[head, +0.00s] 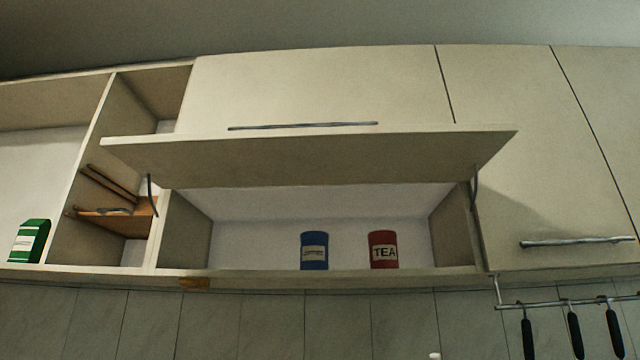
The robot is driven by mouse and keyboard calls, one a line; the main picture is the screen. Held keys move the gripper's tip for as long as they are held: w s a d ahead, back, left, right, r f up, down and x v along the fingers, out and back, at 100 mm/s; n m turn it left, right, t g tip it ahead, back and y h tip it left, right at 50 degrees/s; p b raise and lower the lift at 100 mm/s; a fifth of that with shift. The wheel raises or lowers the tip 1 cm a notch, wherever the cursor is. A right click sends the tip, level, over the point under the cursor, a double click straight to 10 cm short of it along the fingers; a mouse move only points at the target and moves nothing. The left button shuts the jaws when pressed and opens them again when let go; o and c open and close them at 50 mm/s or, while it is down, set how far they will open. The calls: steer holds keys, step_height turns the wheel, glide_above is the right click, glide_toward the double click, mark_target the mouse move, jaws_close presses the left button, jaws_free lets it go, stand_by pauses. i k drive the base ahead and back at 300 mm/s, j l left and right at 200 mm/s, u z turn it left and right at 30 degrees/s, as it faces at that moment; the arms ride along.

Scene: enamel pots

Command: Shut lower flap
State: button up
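The lower flap (310,158) of the wall cabinet is raised and sticks out from its top edge, so its underside faces me. Its compartment below is open. Curved dark stays show at the flap's left end (152,195) and right end (473,188). A blue tin (314,251) and a red tin marked TEA (384,250) stand on the compartment floor. The upper flap (310,90) above is shut, with a long metal handle (303,126) along its bottom. The lower flap's own handle is not visible. My gripper is not in view.
A shut door (540,160) with a metal handle (577,242) is on the right. Below it hangs a rail (570,303) with several dark-handled utensils. Open shelves on the left hold a green box (29,241) and a small wooden rack (112,220).

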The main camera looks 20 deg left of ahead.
mark_target(367, 152)
steer(key=u, duration=0.95)
steer(key=i+j+z, duration=0.25)
steer(key=i+j, duration=0.15)
steer(key=j, duration=0.25)
steer(key=i+j+z, duration=0.1)
steer(key=j, duration=0.25)
steer(key=i, duration=0.1)
